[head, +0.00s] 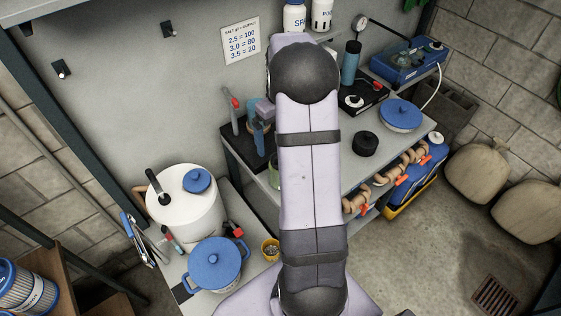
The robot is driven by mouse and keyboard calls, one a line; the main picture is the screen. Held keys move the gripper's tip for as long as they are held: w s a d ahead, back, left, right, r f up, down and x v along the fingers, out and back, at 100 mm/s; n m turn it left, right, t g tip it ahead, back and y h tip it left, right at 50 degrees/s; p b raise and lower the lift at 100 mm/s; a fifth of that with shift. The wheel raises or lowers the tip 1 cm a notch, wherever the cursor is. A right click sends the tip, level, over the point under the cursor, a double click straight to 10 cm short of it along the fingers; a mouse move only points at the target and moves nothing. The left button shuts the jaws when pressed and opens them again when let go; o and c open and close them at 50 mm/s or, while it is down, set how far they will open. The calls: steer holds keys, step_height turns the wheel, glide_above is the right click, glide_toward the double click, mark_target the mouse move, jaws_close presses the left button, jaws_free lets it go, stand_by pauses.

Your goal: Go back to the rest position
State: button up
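My arm rises up the middle of the head view in lilac segments with dark grey joints and bands. It bends at a dark rounded joint near the top. A small lilac part like my arm's colour shows just left of the arm, above a dark tray (236,137) of upright tools. It may be my wrist or gripper, but most of it is hidden behind the arm. I cannot make out the fingertips, whether they are open or shut, or whether they hold anything.
Lower left bench: a white tub (185,212), a blue lidded pot (214,265) and a small yellow cup (270,249). Right bench: a black puck-shaped item (365,144), a blue lid (400,114) and a blue device (408,60). Pipes sit below. Open floor lies lower right.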

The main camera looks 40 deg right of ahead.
steer(key=shift+r+p, duration=1.8)
steer(key=shift+r, duration=0.95)
steer(key=s+a+f+m+g+b, duration=0.1)
steer(key=s+a+f+m, duration=0.25)
steer(key=s, duration=0.25)
steer(key=s+a+f+m, duration=0.2)
steer(key=s+a+f, duration=0.2)
steer(key=s+a, duration=0.15)
steer(key=s+a+n+b, duration=0.1)
steer(key=s+a+b, duration=0.1)
steer(key=a, duration=0.3)
steer(key=s+a+f+n+b, duration=0.1)
steer(key=s+a+n+b, duration=0.1)
steer(key=a+b, duration=0.1)
steer(key=s+a+f+n+t+b, duration=0.1)
steer(key=s+a+n+b, duration=0.1)
steer(key=a, duration=0.4)
steer(key=shift+a+f+b, duration=0.25)
steer(key=shift+a+b, duration=0.05)
steer(key=shift+b, duration=0.5)
